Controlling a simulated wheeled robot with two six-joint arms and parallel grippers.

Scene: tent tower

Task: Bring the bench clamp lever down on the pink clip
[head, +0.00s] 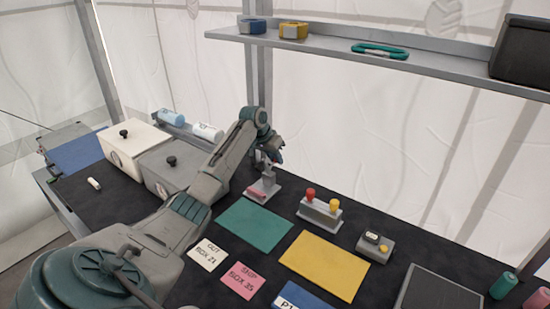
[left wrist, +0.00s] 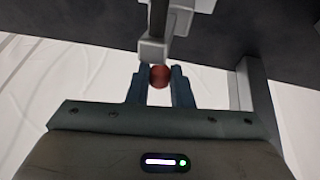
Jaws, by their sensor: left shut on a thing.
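The bench clamp (head: 269,184) is a small light grey fixture on the dark bench, behind the green mat. A pink clip (head: 257,192) lies at its near left side. My left gripper (head: 274,158) is above the clamp at its upper end. In the left wrist view, its two dark fingers (left wrist: 160,88) are shut on the round red knob (left wrist: 159,76) of the clamp lever, with grey clamp parts (left wrist: 153,49) just beyond. The lever appears raised; its exact angle is hard to tell. My right gripper is not in view.
A green mat (head: 255,228) and a yellow mat (head: 325,265) lie in front. A block with red and yellow knobs (head: 319,211) stands to the right, beside a small grey button box (head: 375,249). Two lidded boxes (head: 172,172) stand left. A shelf (head: 375,57) hangs above.

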